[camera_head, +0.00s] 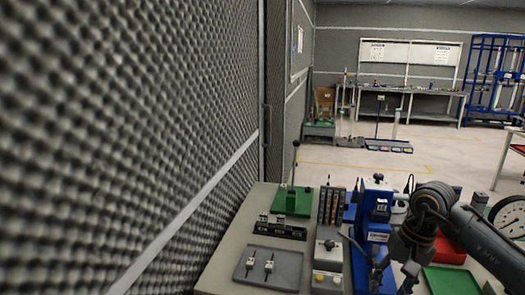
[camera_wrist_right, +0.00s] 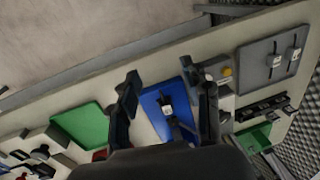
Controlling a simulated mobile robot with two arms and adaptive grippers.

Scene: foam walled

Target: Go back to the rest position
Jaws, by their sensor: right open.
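My right gripper (camera_head: 395,275) hangs over the front right part of the workbench (camera_head: 222,262), its arm coming in from the right. In the right wrist view the two fingers of the right gripper (camera_wrist_right: 168,88) stand apart with nothing held between them. Below and between them lies a blue base (camera_wrist_right: 160,108) with a small labelled part on it. In the head view a blue fixture (camera_head: 378,215) stands just behind the gripper. I cannot tell the exact gap to the bench. My left gripper is in neither view.
A grey tray (camera_head: 268,268) with two small parts, a green lever press (camera_head: 292,200), a green plate (camera_head: 450,281) and a dial gauge (camera_head: 510,216) crowd the bench. A foam wall (camera_head: 130,130) borders its left side. Open floor (camera_head: 370,160) lies behind.

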